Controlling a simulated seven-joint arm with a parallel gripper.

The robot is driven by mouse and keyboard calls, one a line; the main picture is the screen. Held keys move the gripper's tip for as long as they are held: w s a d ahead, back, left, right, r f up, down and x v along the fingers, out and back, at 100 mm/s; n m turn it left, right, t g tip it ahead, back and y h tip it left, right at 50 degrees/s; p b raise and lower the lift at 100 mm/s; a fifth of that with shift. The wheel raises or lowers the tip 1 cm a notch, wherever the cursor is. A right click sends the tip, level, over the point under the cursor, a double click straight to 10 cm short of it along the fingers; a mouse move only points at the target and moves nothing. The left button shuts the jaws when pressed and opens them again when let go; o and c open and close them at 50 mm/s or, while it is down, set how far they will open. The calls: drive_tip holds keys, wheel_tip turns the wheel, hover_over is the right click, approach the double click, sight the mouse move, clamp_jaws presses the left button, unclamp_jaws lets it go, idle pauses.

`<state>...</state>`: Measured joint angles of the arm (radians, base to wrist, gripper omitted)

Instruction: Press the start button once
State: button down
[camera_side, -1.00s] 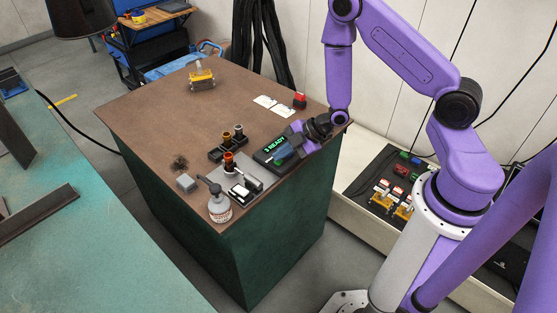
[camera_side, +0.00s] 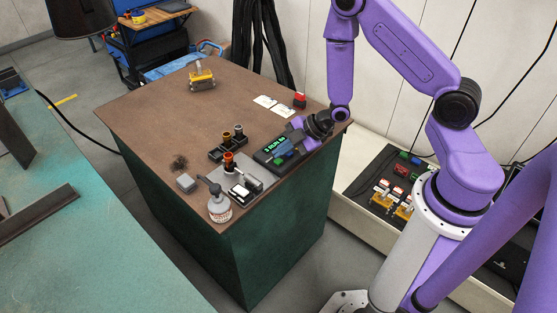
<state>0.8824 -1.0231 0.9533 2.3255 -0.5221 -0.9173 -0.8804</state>
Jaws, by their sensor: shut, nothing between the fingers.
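A dark control box (camera_side: 264,154) with a small lit display (camera_side: 274,145) lies near the right front edge of the brown-topped cabinet. The display shows text that looks like "RUN", too small to read surely. A green button (camera_side: 281,161) and a blue button (camera_side: 290,154) show on its lower right side. My gripper (camera_side: 295,146) is shut and empty, at the right end of the box, just beside and above the buttons. It appears apart from the green button. Part of the box's right end is hidden behind my gripper.
White cards and a red block (camera_side: 299,100) lie behind. The cabinet top's (camera_side: 150,120) left half is mostly clear.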

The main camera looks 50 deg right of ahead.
sight(282, 162)
drive_tip(key=shift+r, duration=0.25)
drive_tip(key=shift+r, duration=2.4)
drive_tip(key=shift+a+r, duration=0.1)
drive_tip(key=s+a+r+m+g+h, duration=0.2)
drive_tip(key=s+a+r, duration=0.1)
drive_tip(key=s+r, duration=0.4)
drive_tip(key=s+a+r+m+g+h, duration=0.25)
drive_tip(key=s+r, duration=0.25)
drive_tip(key=s, duration=0.5)
drive_tip(key=s+d+r+g+h, duration=0.1)
drive_tip(key=s+d+r+g, duration=0.1)
drive_tip(key=s, duration=0.7)
drive_tip(key=shift+s+d+r, duration=0.4)
drive_tip(key=shift+d+r, duration=0.05)
drive_tip(key=shift+r, duration=0.45)
